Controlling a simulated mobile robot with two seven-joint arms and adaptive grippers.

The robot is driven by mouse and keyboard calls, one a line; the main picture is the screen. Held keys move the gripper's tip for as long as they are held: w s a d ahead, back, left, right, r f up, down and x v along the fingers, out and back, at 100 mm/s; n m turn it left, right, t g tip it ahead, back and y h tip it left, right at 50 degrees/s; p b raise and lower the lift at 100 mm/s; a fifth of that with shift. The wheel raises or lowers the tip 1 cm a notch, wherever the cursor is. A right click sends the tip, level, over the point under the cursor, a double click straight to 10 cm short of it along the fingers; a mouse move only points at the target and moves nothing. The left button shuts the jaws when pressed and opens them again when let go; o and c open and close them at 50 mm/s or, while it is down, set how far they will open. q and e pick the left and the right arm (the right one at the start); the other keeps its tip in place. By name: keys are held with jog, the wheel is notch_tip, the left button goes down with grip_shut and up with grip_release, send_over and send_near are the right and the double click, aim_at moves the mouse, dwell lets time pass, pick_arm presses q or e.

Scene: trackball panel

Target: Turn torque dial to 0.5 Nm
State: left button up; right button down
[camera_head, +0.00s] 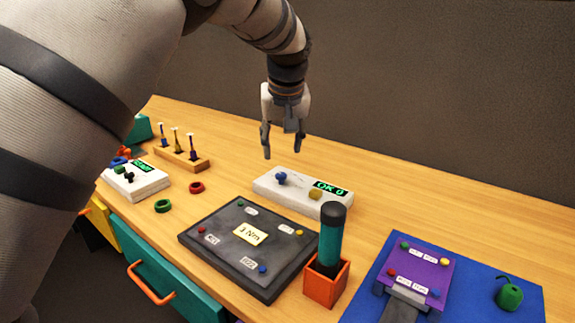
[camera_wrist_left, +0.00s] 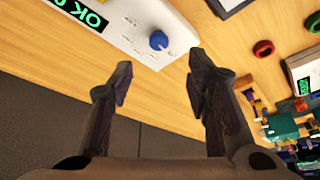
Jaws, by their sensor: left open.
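The torque dial, a blue knob (camera_head: 281,177), sits on the left part of a white box (camera_head: 262,186). The box also has a yellow button (camera_head: 315,194) and a green display reading "OK 0" (camera_head: 331,188). Faint markings lie beside the knob, too small to read. In the left wrist view the knob (camera_wrist_left: 158,40) shows beyond and between the fingertips. My left gripper (camera_head: 282,152) is open and empty, pointing down above the box, apart from the knob. My right gripper is not in view.
A dark panel (camera_head: 215,262) with a "3 Nm" card (camera_head: 250,233) lies in front. A teal, black-topped tool (camera_head: 330,240) stands in an orange holder (camera_head: 326,285). A purple panel (camera_head: 421,262) is at right, a wooden rack (camera_head: 190,160) at left. The table behind the box is clear.

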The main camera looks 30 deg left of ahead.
aim_at(281, 174)
pick_arm(q)
jog(key=x, duration=0.9)
jog(key=shift+f+b, duration=0.1)
jog(key=shift+b, duration=0.25)
grip_shut()
